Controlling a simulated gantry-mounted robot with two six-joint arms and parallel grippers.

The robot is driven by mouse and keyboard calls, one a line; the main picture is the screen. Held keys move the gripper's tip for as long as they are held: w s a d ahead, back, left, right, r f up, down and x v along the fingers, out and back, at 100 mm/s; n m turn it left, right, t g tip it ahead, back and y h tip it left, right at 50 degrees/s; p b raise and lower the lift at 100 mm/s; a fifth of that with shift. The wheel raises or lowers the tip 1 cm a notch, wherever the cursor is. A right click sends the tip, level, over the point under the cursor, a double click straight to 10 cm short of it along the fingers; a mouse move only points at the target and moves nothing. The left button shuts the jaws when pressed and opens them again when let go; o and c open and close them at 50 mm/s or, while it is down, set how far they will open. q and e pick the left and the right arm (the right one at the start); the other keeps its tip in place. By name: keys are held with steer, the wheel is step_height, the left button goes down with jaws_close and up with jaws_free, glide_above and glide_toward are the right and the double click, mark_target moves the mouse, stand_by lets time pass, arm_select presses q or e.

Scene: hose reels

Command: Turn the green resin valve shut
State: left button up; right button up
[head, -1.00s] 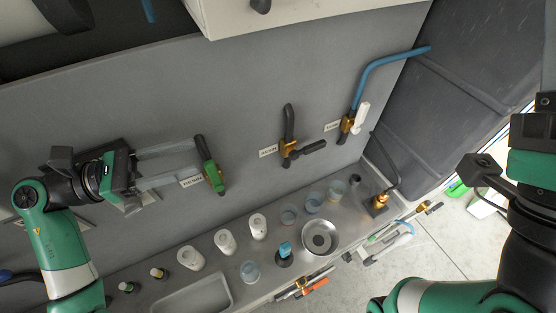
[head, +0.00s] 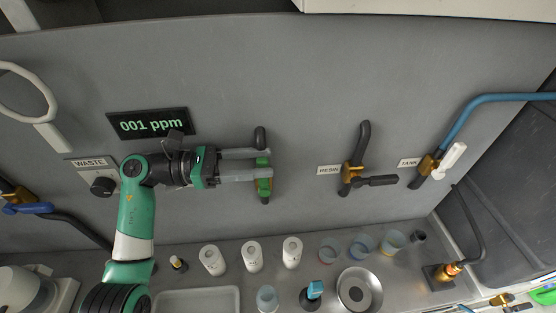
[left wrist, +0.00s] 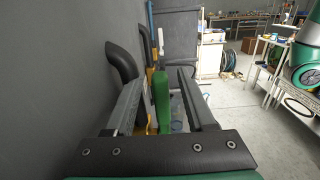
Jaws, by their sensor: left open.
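The green valve handle (head: 264,187) sits on the grey wall panel below a short black pipe (head: 260,137), roughly in line with it. Its label is hidden behind my gripper. My left gripper (head: 270,164) reaches in from the left, with its finger ends at the handle in the head view. In the left wrist view the green handle (left wrist: 161,98) stands between the two open fingers (left wrist: 163,105), with a gap visible on its right side. Contact on its left side is unclear. My right gripper is out of view.
A valve with a black handle (head: 376,181) beside a RESIN label and a TANK valve with a white handle (head: 452,160) are to the right. A display (head: 149,124) reads 001 ppm. White cylinders, cups and a metal bowl (head: 359,290) stand on the counter below.

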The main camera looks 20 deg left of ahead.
arm_select(q)
steer(key=x, duration=0.4)
steer(key=shift+d, duration=0.1)
jaws_close()
stand_by(1.3)
